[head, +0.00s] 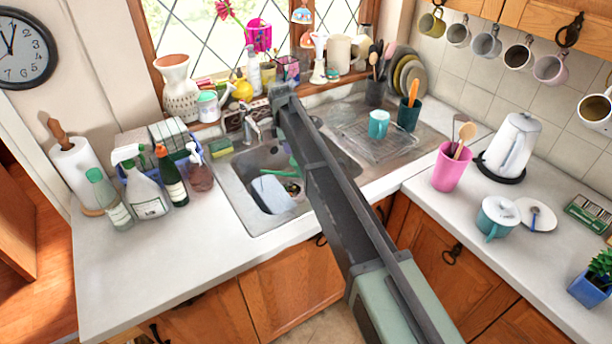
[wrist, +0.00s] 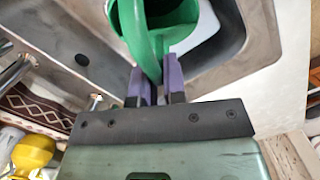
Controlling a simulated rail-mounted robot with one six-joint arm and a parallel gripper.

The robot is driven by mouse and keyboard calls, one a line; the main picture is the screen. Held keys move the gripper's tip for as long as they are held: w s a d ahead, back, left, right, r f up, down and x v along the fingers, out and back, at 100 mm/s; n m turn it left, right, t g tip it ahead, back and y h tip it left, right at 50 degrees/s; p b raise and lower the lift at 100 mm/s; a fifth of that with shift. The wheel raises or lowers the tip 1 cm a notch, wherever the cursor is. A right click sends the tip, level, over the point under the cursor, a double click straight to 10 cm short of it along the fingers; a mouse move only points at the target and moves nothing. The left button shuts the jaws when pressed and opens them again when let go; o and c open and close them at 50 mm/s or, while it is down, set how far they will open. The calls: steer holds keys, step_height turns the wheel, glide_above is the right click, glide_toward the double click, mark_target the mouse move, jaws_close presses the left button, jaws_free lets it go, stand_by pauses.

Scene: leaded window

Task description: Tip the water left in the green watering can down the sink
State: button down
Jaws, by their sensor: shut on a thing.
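The green watering can (wrist: 186,22) is at the top of the wrist view. Its curved handle (wrist: 136,32) is between the purple finger pads of my gripper (wrist: 158,88), which is shut on it. The can hangs over the sink (wrist: 262,40). In the head view only a small green part of the can (head: 284,173) shows over the sink basin (head: 238,190), and my arm hides the rest and the gripper. I cannot see any water in the can or its spout, and its exact tilt is unclear.
A pale blue board (head: 272,194) lies in the basin. The tap (head: 250,128) stands behind it. Bottles (head: 148,195) crowd the left counter. A teal mug (head: 379,124) stands on the draining rack to the right. The front left counter (head: 170,262) is clear.

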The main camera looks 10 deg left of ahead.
steer(key=shift+s+a+r+t+h+p, duration=0.15)
steer(key=shift+a+r+h+p, duration=0.15)
steer(key=shift+a+r+h, duration=0.2)
steer(key=shift+s+a+r+t+h+p, duration=0.15)
steer(key=shift+a+r+h+p, duration=0.1)
steer(key=shift+a+r+h, duration=0.25)
stand_by(7.0)
